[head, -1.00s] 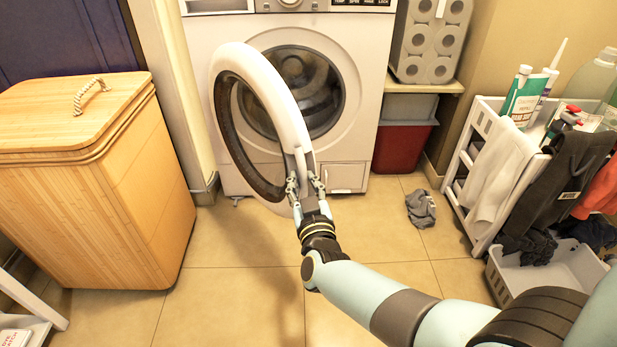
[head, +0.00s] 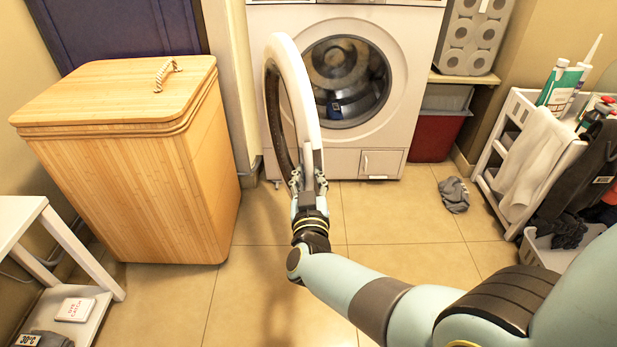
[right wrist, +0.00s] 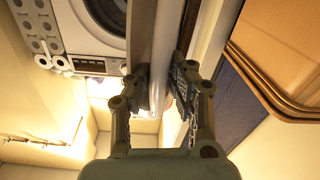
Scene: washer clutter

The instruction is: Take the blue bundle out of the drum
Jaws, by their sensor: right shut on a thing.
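The washer's round door (head: 308,110) stands open, seen nearly edge-on in the head view. My right gripper (head: 309,185) is shut on the door at its lower front edge. The right wrist view also shows the door edge (right wrist: 165,50) between the two fingers of the right gripper (right wrist: 163,90). Behind the door, the drum (head: 346,78) is open to view. A small dark blue bundle (head: 335,108) lies low inside the drum. My left gripper is not in view.
A wooden hamper (head: 130,160) stands left of the washer. A grey cloth (head: 454,195) lies on the floor at right. A white rack (head: 520,165) with bottles and cloths stands at far right. A white shelf unit (head: 60,255) is at left. The middle floor is clear.

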